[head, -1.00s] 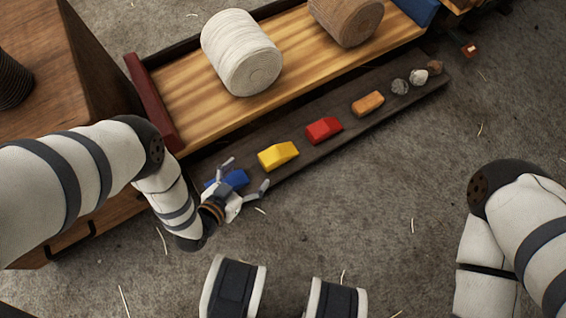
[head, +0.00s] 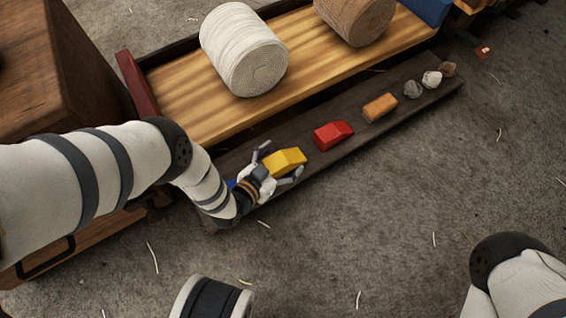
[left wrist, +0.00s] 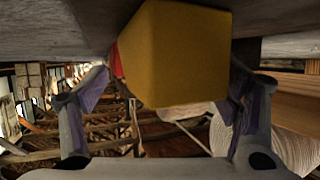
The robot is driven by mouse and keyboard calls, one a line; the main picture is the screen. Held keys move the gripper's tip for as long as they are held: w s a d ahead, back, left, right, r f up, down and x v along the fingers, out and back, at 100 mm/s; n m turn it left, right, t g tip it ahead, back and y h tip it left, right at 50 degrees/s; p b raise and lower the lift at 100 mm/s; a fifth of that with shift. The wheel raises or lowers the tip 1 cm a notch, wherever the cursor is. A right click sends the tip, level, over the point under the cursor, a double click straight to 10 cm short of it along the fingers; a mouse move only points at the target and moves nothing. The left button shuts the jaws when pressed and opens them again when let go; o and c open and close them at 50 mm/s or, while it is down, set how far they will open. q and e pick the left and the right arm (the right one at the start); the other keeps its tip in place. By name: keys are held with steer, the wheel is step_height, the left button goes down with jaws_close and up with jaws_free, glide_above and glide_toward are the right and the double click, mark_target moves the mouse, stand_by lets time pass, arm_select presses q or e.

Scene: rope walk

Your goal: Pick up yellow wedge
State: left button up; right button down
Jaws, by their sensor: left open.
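The yellow wedge (head: 286,161) lies on the dark narrow shelf (head: 345,146) in the head view. In the left wrist view the yellow wedge (left wrist: 178,52) fills the upper middle, close between the fingers. My left gripper (head: 281,163) is open, with one finger on either side of the wedge. It also shows in the left wrist view (left wrist: 160,105), with a gap visible by the left finger. My right gripper is out of view; only part of my right arm shows at the lower right.
A red block (head: 332,135), an orange block (head: 379,107) and several stones lie farther along the shelf. A white rope spool (head: 243,50) and a brown one (head: 355,18) sit on the wooden bed above.

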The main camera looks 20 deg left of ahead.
arm_select(q)
steer(key=shift+w+d, duration=0.1)
steer(key=shift+w, duration=0.05)
steer(key=shift+c, duration=0.3)
steer(key=c, duration=1.7)
steer(key=shift+o, duration=0.2)
